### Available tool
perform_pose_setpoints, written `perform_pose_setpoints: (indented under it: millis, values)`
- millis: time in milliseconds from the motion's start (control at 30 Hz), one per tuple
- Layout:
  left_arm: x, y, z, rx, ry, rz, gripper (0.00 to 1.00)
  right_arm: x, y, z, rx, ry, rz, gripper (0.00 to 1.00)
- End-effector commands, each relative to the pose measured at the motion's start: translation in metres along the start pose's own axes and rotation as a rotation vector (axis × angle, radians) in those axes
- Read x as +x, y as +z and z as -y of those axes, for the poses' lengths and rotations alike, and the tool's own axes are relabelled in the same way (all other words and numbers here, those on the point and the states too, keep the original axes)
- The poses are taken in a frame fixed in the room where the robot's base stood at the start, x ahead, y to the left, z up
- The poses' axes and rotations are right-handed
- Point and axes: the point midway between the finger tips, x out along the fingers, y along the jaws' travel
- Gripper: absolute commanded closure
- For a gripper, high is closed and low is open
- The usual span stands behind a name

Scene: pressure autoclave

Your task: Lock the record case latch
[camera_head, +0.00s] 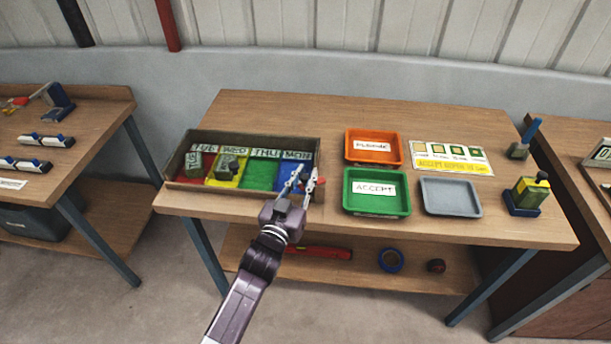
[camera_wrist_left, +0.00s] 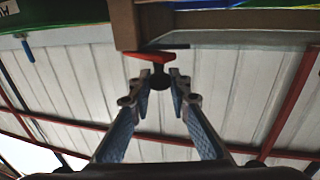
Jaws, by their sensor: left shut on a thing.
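The record case (camera_head: 184,165) is an open brown box at the left of the workbench, with day-labelled colour compartments. Its red latch (camera_head: 312,184) shows at the front right corner, partly hidden by my gripper. In the left wrist view the latch is a red bar (camera_wrist_left: 150,55) with a dark round knob below it, against the brown case wall (camera_wrist_left: 190,26). My left gripper (camera_head: 301,180) is at this corner, its fingertips (camera_wrist_left: 161,82) closed in around the dark knob of the latch. My right gripper is not in view.
Dark green blocks (camera_head: 229,168) stand in the case's left compartments. Bare bench top lies behind the case.

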Motion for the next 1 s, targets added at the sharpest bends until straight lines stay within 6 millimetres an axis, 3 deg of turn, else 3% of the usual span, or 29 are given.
perform_pose_setpoints:
  millis: [433,1000]
  values:
    - [0.007,0.0,0.009,0.012,0.201,0.002,1.0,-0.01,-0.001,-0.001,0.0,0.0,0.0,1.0]
    - [0.02,0.002,0.014,0.005,0.503,0.001,1.0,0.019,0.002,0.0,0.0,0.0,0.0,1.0]
